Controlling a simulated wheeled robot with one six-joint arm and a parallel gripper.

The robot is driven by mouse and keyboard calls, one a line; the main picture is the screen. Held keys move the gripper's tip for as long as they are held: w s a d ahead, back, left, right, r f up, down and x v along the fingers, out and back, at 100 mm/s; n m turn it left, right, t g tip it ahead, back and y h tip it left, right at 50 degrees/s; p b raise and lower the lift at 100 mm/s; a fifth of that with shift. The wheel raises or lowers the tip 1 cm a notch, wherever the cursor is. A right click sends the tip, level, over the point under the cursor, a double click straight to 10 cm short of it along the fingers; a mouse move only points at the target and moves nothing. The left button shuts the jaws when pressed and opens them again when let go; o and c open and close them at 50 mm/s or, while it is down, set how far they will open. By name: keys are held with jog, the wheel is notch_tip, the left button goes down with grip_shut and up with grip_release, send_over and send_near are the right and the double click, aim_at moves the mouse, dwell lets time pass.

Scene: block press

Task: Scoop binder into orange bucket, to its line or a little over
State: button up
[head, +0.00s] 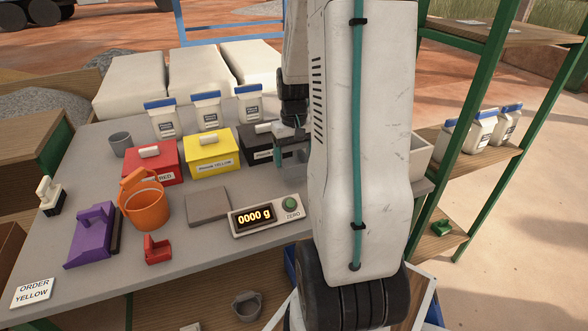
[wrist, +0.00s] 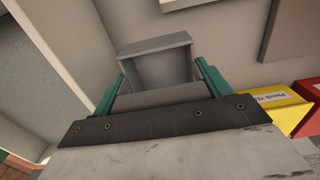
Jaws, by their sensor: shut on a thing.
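The orange bucket (head: 146,207) stands upright on the left half of the table with its handle up. Its inside and its line are too small to read. My gripper (head: 291,148) is at the back of the table, beside the black box and mostly behind my arm. In the wrist view my gripper (wrist: 160,82) has its teal fingers shut on a grey scoop (wrist: 158,52) with an open, hollow front. I see no powder in the part that shows. A pale bin (head: 420,158) shows partly behind my arm on the right; its contents are hidden.
Red (head: 152,163), yellow (head: 211,157) and black (head: 256,146) lidded boxes line the back. The scale display (head: 254,217) reads 0000 g beside a grey slab (head: 208,205). A purple tool (head: 93,235) and red piece (head: 157,250) flank the bucket. An order card (head: 32,292) says yellow.

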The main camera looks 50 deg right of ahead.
notch_tip(320, 180, up, 16)
jog(key=shift+r, duration=0.2)
dwell(0.4)
